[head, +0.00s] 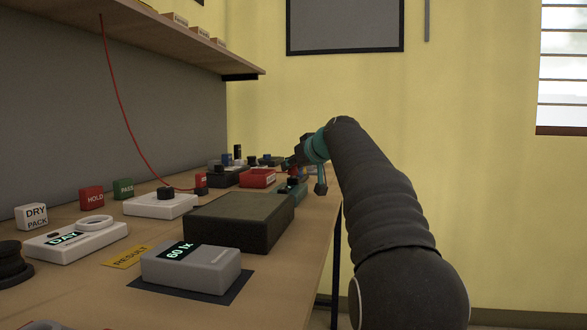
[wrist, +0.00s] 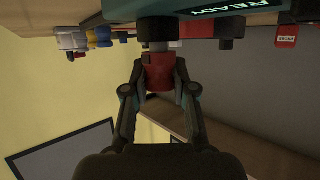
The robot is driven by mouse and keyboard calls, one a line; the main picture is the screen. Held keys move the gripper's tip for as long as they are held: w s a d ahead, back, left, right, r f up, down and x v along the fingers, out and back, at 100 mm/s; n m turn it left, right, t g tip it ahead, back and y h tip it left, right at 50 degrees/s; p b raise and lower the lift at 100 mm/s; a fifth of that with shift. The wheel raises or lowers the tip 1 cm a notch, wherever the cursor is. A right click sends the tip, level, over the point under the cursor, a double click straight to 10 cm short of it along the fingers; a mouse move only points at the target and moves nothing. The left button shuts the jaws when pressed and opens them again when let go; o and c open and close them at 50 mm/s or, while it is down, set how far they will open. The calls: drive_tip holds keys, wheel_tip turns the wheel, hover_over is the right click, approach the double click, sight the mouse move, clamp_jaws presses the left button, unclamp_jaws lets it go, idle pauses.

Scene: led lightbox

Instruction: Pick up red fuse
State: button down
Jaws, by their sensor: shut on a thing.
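My gripper (wrist: 160,85) is shut on the red fuse (wrist: 160,74), a small red cylinder between the two fingertips in the wrist view. A dark round piece (wrist: 158,32) lines up with its far end; I cannot tell whether the two are joined or touching. Beside it is a teal box with a lit READY display (wrist: 225,10). In the head view my gripper (head: 290,164) is small, at the far right part of the bench, over the teal box (head: 296,190). The fuse is mostly hidden there by the gripper and shadow.
A red tray (head: 258,178) stands just left of my gripper on the bench (head: 310,235). A large dark box (head: 240,222), a white unit with a black knob (head: 160,206) and a grey light meter (head: 190,268) stand nearer. A shelf (head: 150,35) overhangs at the left.

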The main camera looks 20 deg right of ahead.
drive_tip(key=r, duration=0.1)
drive_tip(key=d+r+p, duration=0.1)
drive_tip(key=r, duration=0.1)
drive_tip(key=r+p, duration=0.1)
drive_tip(key=shift+d+r, duration=0.25)
drive_tip(key=d+r+p, duration=0.5)
drive_tip(key=d, duration=0.5)
drive_tip(key=shift+r, duration=0.4)
drive_tip(key=shift+s+d, duration=0.1)
